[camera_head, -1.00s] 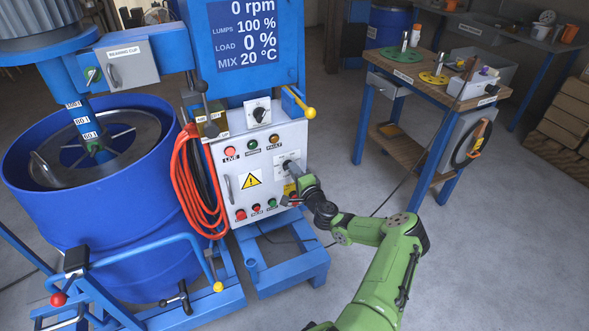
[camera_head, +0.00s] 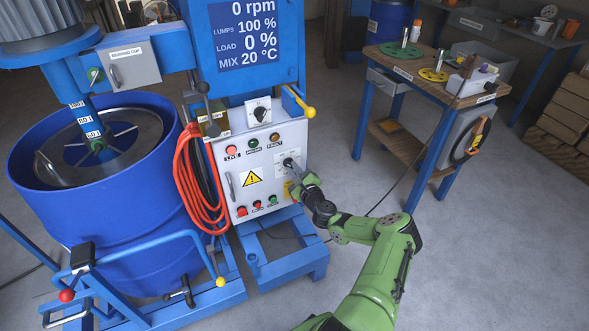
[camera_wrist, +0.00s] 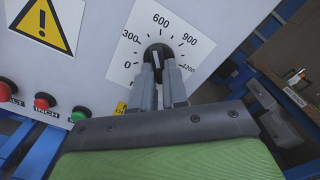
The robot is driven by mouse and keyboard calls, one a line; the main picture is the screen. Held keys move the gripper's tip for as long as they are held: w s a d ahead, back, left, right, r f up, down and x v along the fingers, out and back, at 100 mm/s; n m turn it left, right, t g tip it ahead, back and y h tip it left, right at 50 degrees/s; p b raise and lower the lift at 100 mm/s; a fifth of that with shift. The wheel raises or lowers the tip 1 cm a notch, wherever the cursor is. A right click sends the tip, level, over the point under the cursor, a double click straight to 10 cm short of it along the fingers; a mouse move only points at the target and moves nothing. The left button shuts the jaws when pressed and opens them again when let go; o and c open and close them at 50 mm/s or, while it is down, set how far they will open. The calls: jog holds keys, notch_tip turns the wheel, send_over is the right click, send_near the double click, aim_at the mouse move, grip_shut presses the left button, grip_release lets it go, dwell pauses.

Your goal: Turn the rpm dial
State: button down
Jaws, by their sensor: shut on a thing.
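The rpm dial (camera_wrist: 156,56) is a dark knob on a white scale plate (camera_wrist: 125,68) marked 0, 300, 600, 900 and 1200 in the wrist view. My gripper (camera_wrist: 160,72) is shut on the dial, one finger on each side of it. The fingers partly hide the dial's lower part. In the head view my gripper (camera_head: 292,167) reaches the right side of the white control panel (camera_head: 238,165) and mostly hides the dial. The screen (camera_head: 244,38) above the panel reads 0 rpm.
A yellow warning sign (camera_head: 252,178) and red and green buttons sit on the panel. A red hose (camera_head: 190,185) hangs at its left beside the blue drum (camera_head: 110,235). A wooden-topped workbench (camera_head: 440,75) stands at the right.

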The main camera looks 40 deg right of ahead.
jog(key=shift+m, duration=1.2)
jog(key=c, duration=1.1)
grip_release()
jog(key=shift+c, duration=0.2)
jog(key=p+v, duration=0.3)
jog(key=v, duration=1.2)
jog(key=shift+s+a, duration=0.25)
jog(key=shift+s, duration=0.1)
